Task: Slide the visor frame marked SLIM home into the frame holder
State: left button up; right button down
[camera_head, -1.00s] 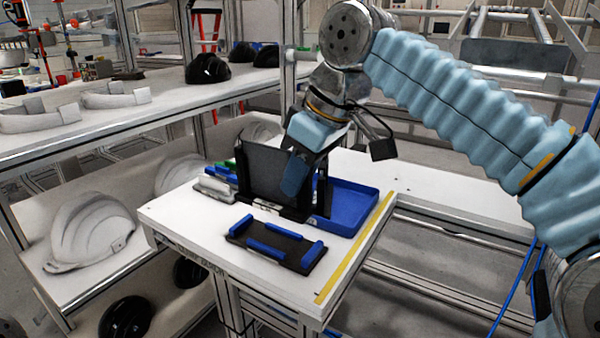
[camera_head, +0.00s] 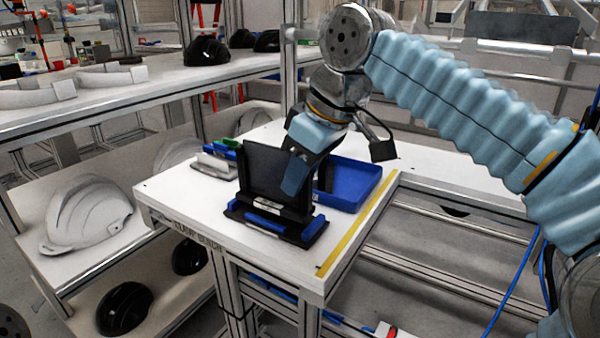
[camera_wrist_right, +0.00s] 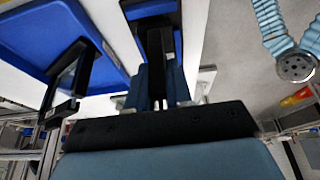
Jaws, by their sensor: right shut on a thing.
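A dark flat visor frame (camera_head: 262,172) stands roughly upright in my right gripper (camera_head: 302,168), with a small pale label low on it that I cannot read. The frame holder (camera_head: 232,213), a black plate with blue rails, lies on the white bench. The frame's lower edge is over the holder and covers its middle; I cannot tell whether it is seated between the rails. In the right wrist view my right gripper (camera_wrist_right: 157,88) is shut on the frame, which shows dark beyond the fingers. My left gripper is out of view.
A blue tray (camera_head: 355,190) and a black upright stand (camera_head: 325,172) are just behind the gripper. Light grey and green items (camera_head: 215,163) lie to the left. A yellow strip (camera_head: 350,235) marks the bench's right side. Shelves with white helmet shells (camera_head: 88,215) stand at left.

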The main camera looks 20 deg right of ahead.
jog(key=shift+p, duration=0.45)
dwell(1.1)
jog(key=shift+f+b, duration=0.95)
jog(key=shift+f, duration=0.2)
jog(key=c, duration=0.9)
grip_release()
jog(key=shift+c, duration=0.2)
jog(key=shift+r, duration=0.15)
jog(key=p+v, duration=0.4)
jog(key=v, duration=0.9)
jog(key=shift+r, duration=0.3)
jog(key=shift+s+d, duration=0.1)
